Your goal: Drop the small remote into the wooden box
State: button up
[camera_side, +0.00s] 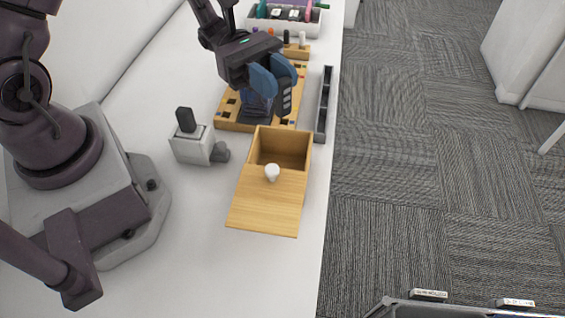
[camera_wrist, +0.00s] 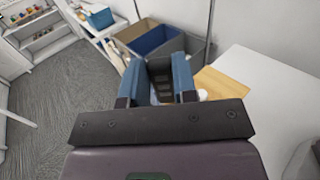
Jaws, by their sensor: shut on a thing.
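My gripper (camera_side: 273,85) has blue fingers shut on the small remote (camera_side: 285,98), a dark grey piece with small buttons. It holds the remote tilted, above the wooden board behind the wooden box. In the wrist view the remote (camera_wrist: 161,88) shows between the two fingers (camera_wrist: 157,80), partly hidden by them. The wooden box (camera_side: 309,150) stands nearer the side camera. Its lid (camera_side: 265,205), with a white knob (camera_side: 272,171), is slid toward the camera, leaving the back part open. The visible inside looks empty. Part of the lid shows in the wrist view (camera_wrist: 222,82).
A wooden board with holes (camera_side: 228,120) lies under my gripper. A narrow grey tray (camera_side: 322,115) runs along the table's right edge. A grey-white block with a black upright piece (camera_side: 190,147) stands left of the box. A white tray (camera_side: 300,27) is at the back.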

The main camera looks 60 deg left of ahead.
aim_at(279, 116)
jog(key=shift+s+d+f+m+g, duration=0.1)
jog(key=shift+d+m+g, duration=0.1)
jog(key=shift+d, duration=0.15)
jog(key=shift+s+d+f+m+g, duration=0.1)
jog(key=shift+d+g, duration=0.1)
jog(key=shift+d, duration=0.15)
jog(key=shift+d+f, duration=0.15)
jog(key=shift+f, duration=2.9)
jog(key=o, duration=1)
jog(key=a, duration=1.3)
jog(key=shift+a, duration=0.1)
